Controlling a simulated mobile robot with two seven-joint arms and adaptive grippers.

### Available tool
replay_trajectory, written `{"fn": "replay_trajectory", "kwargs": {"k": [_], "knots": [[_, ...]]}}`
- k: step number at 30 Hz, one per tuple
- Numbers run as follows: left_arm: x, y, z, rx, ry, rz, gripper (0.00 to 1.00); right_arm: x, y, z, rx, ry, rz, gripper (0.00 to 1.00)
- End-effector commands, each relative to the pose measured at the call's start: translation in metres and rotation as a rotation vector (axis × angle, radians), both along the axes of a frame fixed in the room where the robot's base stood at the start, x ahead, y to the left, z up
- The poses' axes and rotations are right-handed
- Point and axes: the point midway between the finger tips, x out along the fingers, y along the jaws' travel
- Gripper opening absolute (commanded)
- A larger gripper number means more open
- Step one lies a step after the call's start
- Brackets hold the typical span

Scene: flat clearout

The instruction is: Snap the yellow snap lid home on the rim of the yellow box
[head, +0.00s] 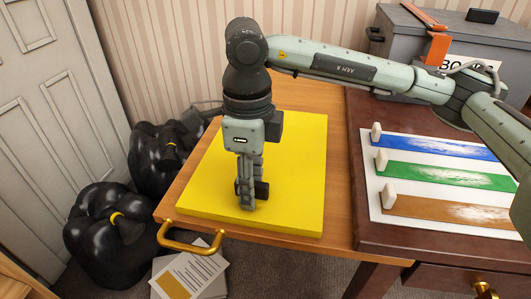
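A flat, square yellow slab (295,165) lies on the light wood surface. Its top is smooth, and a thin yellow side shows along the front. I cannot tell the yellow snap lid apart from the yellow box, or see any seam between them. The fingertips are at or just above the yellow top; contact is not clear. The gripper hides part of the slab. My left gripper is not in view.
A brass handle (190,247) sits at the front left edge of the wood surface (310,247). A white board (450,223) with blue, green and brown strips lies on the dark table at right. A grey box (465,60) stands behind. Black bags (95,240) and papers (190,278) are on the floor.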

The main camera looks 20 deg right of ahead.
Motion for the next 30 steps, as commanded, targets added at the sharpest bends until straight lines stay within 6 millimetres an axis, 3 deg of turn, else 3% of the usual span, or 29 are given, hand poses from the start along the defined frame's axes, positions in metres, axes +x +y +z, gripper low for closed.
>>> {"fn": "replay_trajectory", "kwargs": {"k": [6, 15, 30], "knots": [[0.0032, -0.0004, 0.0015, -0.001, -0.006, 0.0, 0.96, 0.0002, -0.0001, 0.0, -0.001, -0.001, 0.0, 0.35], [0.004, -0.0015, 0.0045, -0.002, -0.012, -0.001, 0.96, 0.0003, -0.0001, 0.0003, -0.001, -0.001, 0.0, 0.0], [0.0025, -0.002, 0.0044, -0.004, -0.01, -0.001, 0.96, 0.001, 0.0, 0.0049, 0.0, -0.004, -0.001, 0.0]]}}
